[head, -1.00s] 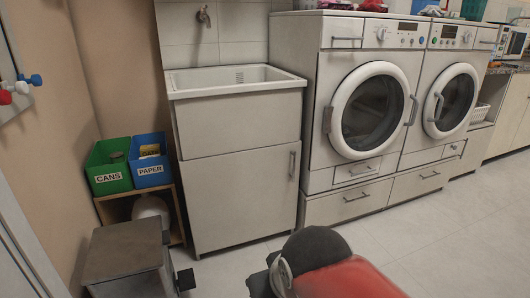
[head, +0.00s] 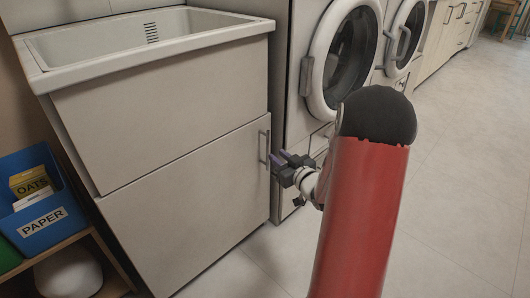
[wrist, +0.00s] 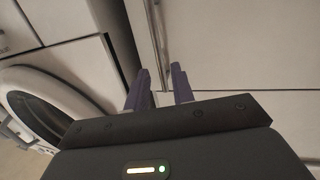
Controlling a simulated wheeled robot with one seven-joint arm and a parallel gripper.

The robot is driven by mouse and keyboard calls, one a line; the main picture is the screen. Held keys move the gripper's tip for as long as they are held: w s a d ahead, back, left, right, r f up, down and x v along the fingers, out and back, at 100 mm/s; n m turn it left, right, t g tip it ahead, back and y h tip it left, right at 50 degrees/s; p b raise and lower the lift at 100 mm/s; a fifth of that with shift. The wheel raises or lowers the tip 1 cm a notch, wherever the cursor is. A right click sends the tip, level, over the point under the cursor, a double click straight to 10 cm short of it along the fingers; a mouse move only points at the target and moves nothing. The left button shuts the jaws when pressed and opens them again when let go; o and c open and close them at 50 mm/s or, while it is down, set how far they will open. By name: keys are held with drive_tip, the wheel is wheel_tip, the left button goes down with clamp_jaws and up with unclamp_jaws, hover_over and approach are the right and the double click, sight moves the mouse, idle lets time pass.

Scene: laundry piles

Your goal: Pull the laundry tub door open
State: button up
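The laundry tub (head: 150,80) has a pale door (head: 190,205) below its upper panel. The door looks shut. Its upright metal bar handle (head: 264,148) is near the door's right edge. My gripper (head: 277,160) is at the handle's lower part, coming from the right front. In the wrist view, the gripper's two purple fingers (wrist: 160,78) are apart, and the handle (wrist: 157,38) runs toward the gap between them. I cannot tell whether a finger touches the handle.
A washing machine (head: 318,60) stands close to the tub's right, with a second one (head: 397,45) beyond. A blue paper bin (head: 35,200) is on a low shelf at the left. Floor (head: 455,190) at the right is clear.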

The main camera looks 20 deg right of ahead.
sight(268, 149)
drive_tip(key=shift+t+y, duration=0.4)
drive_tip(key=shift+t, duration=0.1)
drive_tip(key=w, duration=0.4)
drive_tip(key=w+f, duration=0.1)
drive_tip(key=w, duration=0.2)
drive_tip(key=shift+a, duration=0.35)
clamp_jaws()
